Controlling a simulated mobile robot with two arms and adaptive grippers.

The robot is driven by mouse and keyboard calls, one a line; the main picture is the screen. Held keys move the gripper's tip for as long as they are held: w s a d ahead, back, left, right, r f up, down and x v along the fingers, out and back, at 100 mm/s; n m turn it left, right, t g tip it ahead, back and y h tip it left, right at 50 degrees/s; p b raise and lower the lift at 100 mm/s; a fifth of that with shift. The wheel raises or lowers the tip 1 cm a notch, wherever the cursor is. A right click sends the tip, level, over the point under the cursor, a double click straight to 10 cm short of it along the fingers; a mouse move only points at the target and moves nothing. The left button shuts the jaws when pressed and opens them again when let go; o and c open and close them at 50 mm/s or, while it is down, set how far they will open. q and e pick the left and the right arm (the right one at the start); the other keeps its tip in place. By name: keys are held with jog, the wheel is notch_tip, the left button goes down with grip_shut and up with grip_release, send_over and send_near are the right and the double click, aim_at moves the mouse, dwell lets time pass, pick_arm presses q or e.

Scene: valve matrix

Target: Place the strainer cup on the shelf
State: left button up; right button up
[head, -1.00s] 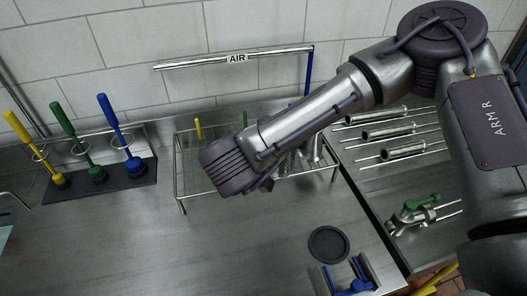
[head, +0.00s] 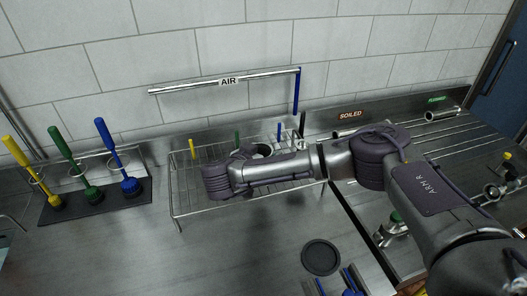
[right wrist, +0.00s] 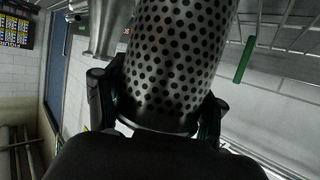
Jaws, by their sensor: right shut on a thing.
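The strainer cup (right wrist: 175,60) is a perforated metal cylinder, large in the right wrist view. My right gripper (right wrist: 155,112) is shut on it, with a dark finger on each side. In the head view my right arm reaches across the wire shelf (head: 190,211), and its wrist and forearm hide the fingers and part of the shelf. A round dark opening just behind my forearm looks like the cup's mouth (head: 263,149). I cannot tell whether the cup touches the shelf. My left gripper is not in view.
Yellow, green and blue brushes (head: 112,150) stand in a holder at left. An AIR bar (head: 228,81) runs above the shelf. A metal vessel (right wrist: 106,28) is beside the cup. A dark round mat (head: 321,257) lies in front. The counter's front left is clear.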

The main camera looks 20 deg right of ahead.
jog(key=shift+f, duration=0.55)
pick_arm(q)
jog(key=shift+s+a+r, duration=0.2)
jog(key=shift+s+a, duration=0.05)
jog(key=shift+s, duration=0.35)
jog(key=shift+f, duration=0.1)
pick_arm(e)
jog(key=o, duration=0.8)
jog(key=shift+f, duration=0.15)
jog(key=o, duration=0.5)
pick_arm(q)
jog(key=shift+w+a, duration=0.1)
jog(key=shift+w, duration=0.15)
